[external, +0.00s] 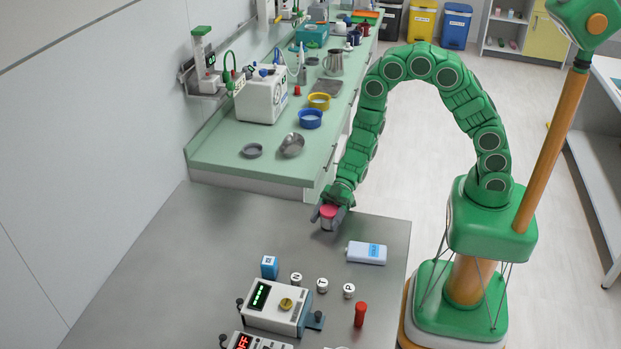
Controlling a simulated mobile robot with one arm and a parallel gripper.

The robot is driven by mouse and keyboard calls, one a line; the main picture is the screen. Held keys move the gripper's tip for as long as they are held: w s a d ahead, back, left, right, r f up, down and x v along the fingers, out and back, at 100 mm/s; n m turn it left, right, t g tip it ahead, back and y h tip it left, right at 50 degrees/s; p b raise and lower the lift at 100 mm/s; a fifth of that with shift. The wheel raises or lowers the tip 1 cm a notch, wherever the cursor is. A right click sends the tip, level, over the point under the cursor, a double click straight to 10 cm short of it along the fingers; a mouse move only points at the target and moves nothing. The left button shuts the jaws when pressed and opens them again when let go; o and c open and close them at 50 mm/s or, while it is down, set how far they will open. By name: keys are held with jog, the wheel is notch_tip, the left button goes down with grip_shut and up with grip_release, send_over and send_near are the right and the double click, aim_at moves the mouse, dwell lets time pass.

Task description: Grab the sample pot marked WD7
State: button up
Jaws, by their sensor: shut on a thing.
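My gripper (328,221) is at the far right part of the grey metal table, near the end of the green counter. It is shut on a small pot with a pinkish-red lid (328,211). The fingers hide much of the pot's side. No marking such as WD7 can be read on it. I cannot tell whether the pot touches the table or is held just above it.
On the grey table (165,260) are a white bottle (366,253), a blue box (269,267), several small lettered white pieces (322,285), a device with a green display (275,306) and a red cylinder (360,314). The table's left part is clear.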

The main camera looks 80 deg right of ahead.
aim_at(326, 214)
jog(key=shift+r, duration=4.7)
